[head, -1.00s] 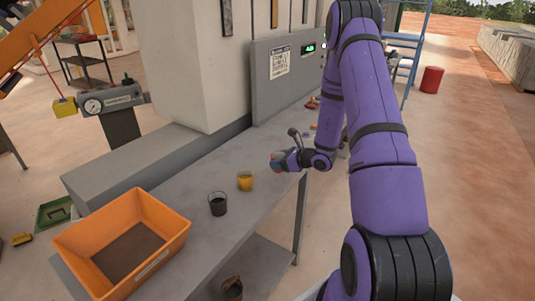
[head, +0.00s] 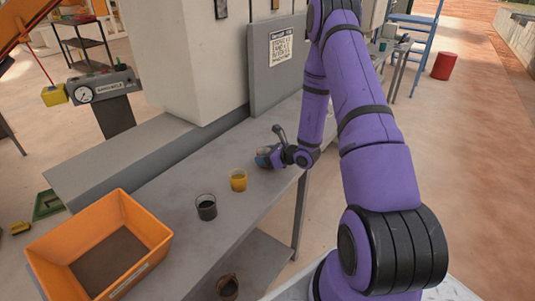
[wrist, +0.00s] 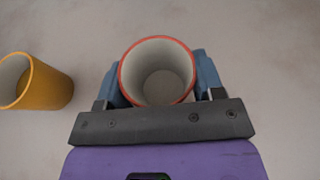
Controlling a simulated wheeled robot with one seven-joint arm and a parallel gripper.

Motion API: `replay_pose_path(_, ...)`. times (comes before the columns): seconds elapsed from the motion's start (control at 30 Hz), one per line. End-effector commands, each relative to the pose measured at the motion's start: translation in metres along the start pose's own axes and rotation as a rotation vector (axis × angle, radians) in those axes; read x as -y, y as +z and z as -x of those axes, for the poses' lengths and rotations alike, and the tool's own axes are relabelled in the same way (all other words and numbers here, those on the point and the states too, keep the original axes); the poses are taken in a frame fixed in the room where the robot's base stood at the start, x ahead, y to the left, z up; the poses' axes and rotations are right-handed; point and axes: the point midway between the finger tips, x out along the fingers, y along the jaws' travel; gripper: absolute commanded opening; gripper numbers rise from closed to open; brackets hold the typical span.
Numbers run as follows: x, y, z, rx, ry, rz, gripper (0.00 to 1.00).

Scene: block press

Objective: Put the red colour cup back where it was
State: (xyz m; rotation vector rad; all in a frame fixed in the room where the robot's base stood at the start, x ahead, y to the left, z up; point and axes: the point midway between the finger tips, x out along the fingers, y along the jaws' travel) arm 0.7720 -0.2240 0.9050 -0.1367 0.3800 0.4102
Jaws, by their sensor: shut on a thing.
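The red colour cup (wrist: 158,40), with a red rim and pale, empty-looking inside, is upright between the two blue fingers of my gripper (wrist: 160,80) in the wrist view. My gripper is shut on it. In the head view my gripper (head: 264,157) is over the grey table, just beyond and right of the yellow cup; the red cup is mostly hidden there. I cannot tell whether its base touches the table.
The yellow cup (head: 238,180) stands close by, and left of the red cup in the wrist view (wrist: 42,82). A dark cup (head: 206,207) stands nearer me. An orange bin (head: 150,228) is at the table's left end. Another cup (head: 228,288) sits below on the lower shelf.

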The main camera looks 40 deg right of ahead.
Motion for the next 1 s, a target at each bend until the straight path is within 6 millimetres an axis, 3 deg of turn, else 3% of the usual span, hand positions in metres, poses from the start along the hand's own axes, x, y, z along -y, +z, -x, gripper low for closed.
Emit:
replay_pose_path(0.3,0.0,-0.002,-0.001,0.001,0.0,0.0,0.28)
replay_pose_path(0.33,0.001,-0.002,-0.001,0.001,0.0,0.001,0.69)
replay_pose_path(0.4,0.001,-0.001,-0.001,0.001,0.0,0.001,0.85)
replay_pose_path(0.43,0.001,-0.001,-0.001,0.001,0.0,0.001,0.87)
replay_pose_path(0.77,0.001,0.001,0.0,0.001,0.0,0.001,0.87)
replay_pose_path(1.0,0.002,0.001,0.035,0.0,-0.004,-0.001,0.87)
